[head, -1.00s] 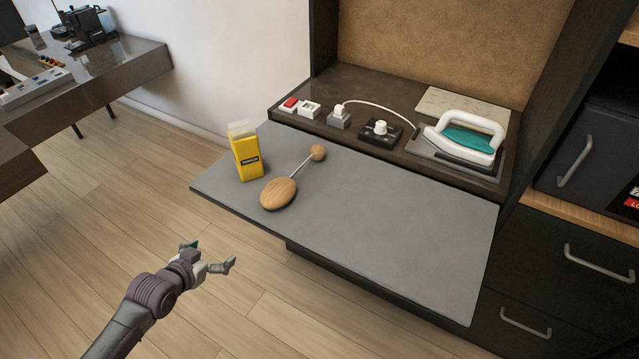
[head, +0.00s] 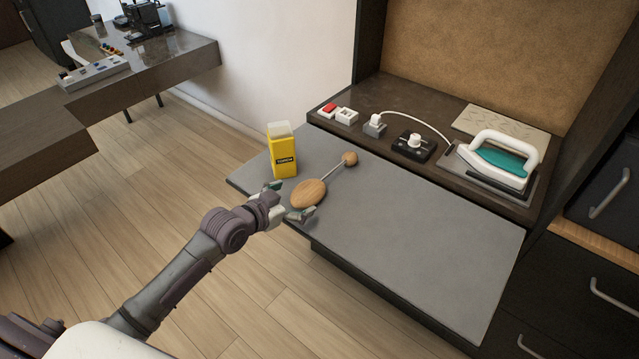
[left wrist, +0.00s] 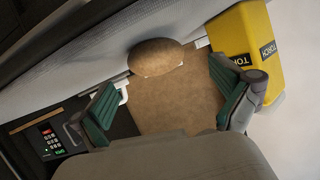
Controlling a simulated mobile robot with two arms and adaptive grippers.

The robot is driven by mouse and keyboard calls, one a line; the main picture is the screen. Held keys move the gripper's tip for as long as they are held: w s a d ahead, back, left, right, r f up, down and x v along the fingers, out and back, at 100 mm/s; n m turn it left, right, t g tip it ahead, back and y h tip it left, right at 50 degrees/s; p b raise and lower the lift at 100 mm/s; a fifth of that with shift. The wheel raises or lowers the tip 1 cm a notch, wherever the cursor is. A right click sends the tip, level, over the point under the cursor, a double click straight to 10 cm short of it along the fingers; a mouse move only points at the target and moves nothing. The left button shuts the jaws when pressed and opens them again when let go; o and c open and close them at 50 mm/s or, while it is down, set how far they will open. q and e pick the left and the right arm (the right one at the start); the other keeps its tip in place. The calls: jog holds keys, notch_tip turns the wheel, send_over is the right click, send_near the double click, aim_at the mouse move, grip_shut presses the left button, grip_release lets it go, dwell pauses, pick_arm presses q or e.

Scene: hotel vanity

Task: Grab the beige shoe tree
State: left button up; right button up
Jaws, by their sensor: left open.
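The beige shoe tree (head: 309,194) lies on the grey pull-out board (head: 400,235). It has a wooden oval front, a thin metal rod and a small wooden ball at the far end. My left gripper (head: 289,201) is open at the board's near left edge, with its fingers on either side of the oval end. In the left wrist view the oval end (left wrist: 156,58) shows ahead, between and beyond the open fingers (left wrist: 170,100). I cannot tell whether a finger touches it. The rod is mostly hidden there. My right gripper is not in view.
A yellow box (head: 283,155) stands just left of the shoe tree, close to one finger; it also shows in the left wrist view (left wrist: 252,45). An iron (head: 495,160), a black knob unit (head: 413,146) and sockets (head: 347,116) sit on the shelf behind. The board's right side is clear.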

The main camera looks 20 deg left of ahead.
aim_at(327, 178)
pick_arm(q)
jog(key=x, duration=0.5)
jog(key=shift+s+d+f+p, duration=0.1)
jog(key=shift+d+f+p, duration=0.1)
jog(key=shift+p, duration=0.15)
jog(key=shift+a, duration=0.1)
jog(key=c, duration=1.2)
jog(key=shift+c, duration=0.6)
jog(key=shift+r, duration=0.15)
